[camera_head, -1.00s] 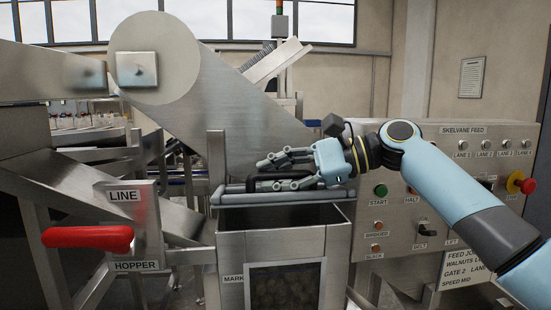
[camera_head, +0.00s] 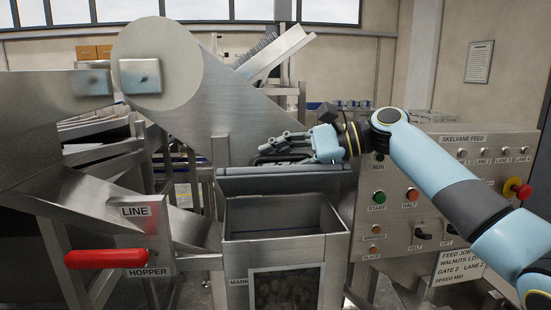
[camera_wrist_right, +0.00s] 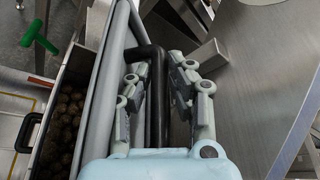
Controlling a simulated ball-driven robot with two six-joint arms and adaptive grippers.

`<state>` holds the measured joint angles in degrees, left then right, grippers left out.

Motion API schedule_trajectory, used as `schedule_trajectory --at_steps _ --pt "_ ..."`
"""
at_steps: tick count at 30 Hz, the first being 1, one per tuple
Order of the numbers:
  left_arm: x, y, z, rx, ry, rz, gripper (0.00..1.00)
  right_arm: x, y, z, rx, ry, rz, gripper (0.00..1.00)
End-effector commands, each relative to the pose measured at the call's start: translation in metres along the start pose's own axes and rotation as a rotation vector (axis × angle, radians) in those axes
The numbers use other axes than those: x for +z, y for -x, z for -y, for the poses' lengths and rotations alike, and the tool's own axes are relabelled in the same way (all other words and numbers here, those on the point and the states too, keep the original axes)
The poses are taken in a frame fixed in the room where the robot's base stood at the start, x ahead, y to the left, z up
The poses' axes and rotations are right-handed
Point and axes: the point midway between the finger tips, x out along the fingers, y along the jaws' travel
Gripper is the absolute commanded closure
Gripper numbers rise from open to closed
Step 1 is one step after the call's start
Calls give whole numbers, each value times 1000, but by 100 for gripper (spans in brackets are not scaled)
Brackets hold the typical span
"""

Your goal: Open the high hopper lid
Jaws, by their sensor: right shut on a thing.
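The high hopper (camera_head: 335,250) is an open-topped steel box with a dark window in its front. Its grey lid (camera_head: 285,183) stands raised and tilted at the back of the mouth, so the opening shows below it. My right gripper (camera_head: 284,147) is behind the lid's upper edge, shut on the black lid handle (camera_wrist_right: 156,85). In the right wrist view my right gripper (camera_wrist_right: 162,80) has its fingers on both sides of that bar, and the lid (camera_wrist_right: 110,75) runs alongside. Brown nuts (camera_wrist_right: 64,125) show inside the hopper. My left gripper is out of view.
A red lever (camera_head: 105,259) on the line hopper plate stands at the left. A control panel (camera_head: 400,245) with buttons and knobs is close at the right, behind my right arm. A large steel chute and drum (camera_head: 157,70) rise behind the hopper.

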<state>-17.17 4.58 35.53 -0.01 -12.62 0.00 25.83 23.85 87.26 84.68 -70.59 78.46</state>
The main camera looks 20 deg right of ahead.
Motion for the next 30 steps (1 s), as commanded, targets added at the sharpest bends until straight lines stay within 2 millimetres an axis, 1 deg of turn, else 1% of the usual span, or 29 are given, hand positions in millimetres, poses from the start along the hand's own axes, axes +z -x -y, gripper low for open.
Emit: schedule_trajectory --at_steps 6,7,11,12,19,22,26,30 --pt "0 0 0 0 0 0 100 0 0 0 -2 1 -2 100" --pt "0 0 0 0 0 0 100 0 0 0 -2 1 -2 79" --pt "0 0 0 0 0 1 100 0 0 0 -1 0 -1 62" --pt "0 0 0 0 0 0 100 0 0 0 -1 0 -1 60" --pt "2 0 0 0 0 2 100 0 0 1 -1 0 -1 60" --pt "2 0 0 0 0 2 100 4 2 5 -2 2 0 60" --pt "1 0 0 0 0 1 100 19 8 20 -4 5 0 60" --pt "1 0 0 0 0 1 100 39 17 40 -3 6 0 60"
